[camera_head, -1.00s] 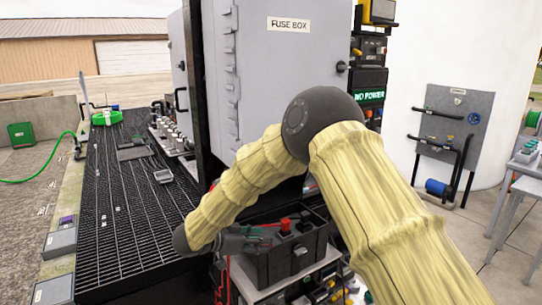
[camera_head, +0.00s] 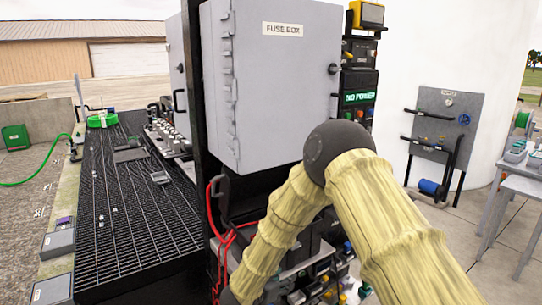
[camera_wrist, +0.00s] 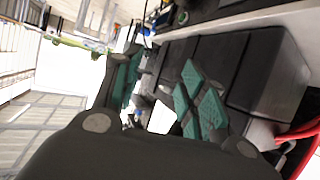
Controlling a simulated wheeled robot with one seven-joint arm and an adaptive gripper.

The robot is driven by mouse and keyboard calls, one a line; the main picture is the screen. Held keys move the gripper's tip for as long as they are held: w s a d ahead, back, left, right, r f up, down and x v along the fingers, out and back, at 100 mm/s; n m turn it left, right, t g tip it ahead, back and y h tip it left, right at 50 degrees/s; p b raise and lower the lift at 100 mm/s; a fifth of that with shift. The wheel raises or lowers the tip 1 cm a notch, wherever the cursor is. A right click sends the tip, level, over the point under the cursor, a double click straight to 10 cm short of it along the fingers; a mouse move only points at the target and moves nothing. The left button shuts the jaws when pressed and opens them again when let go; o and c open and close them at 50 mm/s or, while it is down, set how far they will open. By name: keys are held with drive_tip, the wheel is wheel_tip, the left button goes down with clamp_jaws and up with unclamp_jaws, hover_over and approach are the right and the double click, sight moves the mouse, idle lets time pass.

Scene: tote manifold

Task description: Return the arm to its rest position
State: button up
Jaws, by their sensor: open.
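My arm, in a pale yellow sleeve, crosses the lower middle of the head view with its dark elbow in front of the area below the fuse box (camera_head: 275,85). The forearm slopes down to the left and my gripper is out of that view, past the bottom edge. In the wrist view my gripper (camera_wrist: 165,88) is open, its two teal-padded fingers wide apart. No object shows between the fingers. Dark block-like casings (camera_wrist: 225,65) are behind and beside the right finger; whether it touches them I cannot tell.
Red cables (camera_head: 217,235) hang left of the forearm, near a shelf of equipment partly hidden by it. A black grated bench (camera_head: 120,215) is at the left.

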drive_tip(key=s+d+f+n+g+y, duration=0.25)
drive_tip(key=s+d+f, duration=0.35)
drive_tip(key=s+f, duration=0.4)
drive_tip(key=s+d+f+n+g+y, duration=0.1)
drive_tip(key=s+d+f+n+y, duration=0.2)
drive_tip(key=s+d+f, duration=0.45)
drive_tip(key=s+d+f+g+y, duration=0.1)
drive_tip(key=s+d+f+g, duration=0.1)
drive_tip(key=s, duration=1.3)
drive_tip(key=s+d+f+n+g+y, duration=0.1)
drive_tip(key=s+d+f+g, duration=0.2)
drive_tip(key=s, duration=1.2)
drive_tip(key=shift+s+d+f+g+y, duration=0.2)
drive_tip(key=shift+s+d+g+y, duration=0.15)
drive_tip(key=shift+g, duration=0.6)
drive_tip(key=shift+w, duration=0.15)
